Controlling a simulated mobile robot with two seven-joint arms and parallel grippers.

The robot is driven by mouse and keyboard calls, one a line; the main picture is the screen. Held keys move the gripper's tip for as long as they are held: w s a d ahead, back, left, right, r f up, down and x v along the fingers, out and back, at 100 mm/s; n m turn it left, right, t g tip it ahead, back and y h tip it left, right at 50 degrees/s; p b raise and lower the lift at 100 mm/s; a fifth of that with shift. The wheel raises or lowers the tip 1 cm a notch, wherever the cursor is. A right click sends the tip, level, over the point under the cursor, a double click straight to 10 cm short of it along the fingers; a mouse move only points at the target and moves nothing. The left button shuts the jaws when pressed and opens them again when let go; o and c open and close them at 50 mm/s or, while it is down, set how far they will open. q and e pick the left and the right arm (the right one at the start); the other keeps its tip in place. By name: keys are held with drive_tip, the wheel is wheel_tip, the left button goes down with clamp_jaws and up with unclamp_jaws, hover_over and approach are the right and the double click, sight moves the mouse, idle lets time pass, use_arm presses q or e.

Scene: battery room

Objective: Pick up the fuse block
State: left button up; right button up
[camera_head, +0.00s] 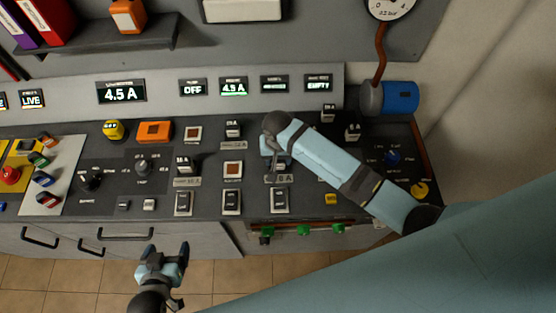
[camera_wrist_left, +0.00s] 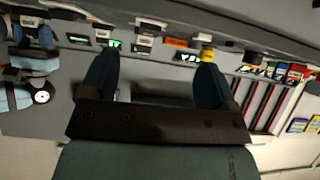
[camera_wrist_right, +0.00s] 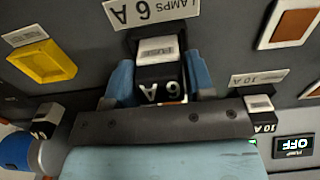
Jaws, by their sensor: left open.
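The fuse block (camera_wrist_right: 160,75) is black with a pale top and a white "6 A" marking. It sits at the "LAMPS 6 A" label (camera_wrist_right: 150,10) in the right wrist view. My right gripper (camera_wrist_right: 161,80) has one finger against each side of it, part-closed to about its width. In the head view my right gripper (camera_head: 275,158) is over the panel and mostly hides this block. I cannot tell whether the block is still seated. My left gripper (camera_head: 165,262) is open and empty, in front of the console; its fingers show in the left wrist view (camera_wrist_left: 157,85).
Other fuse blocks stand close by: one at upper left (camera_head: 233,128), one at left (camera_head: 184,163), and two at right (camera_head: 328,113). A yellow button (camera_wrist_right: 42,62) and switches (camera_head: 280,200) surround the spot. A blue cylinder (camera_head: 400,97) lies at the panel's right end.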

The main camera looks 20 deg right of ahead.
drive_tip(key=c, duration=0.5)
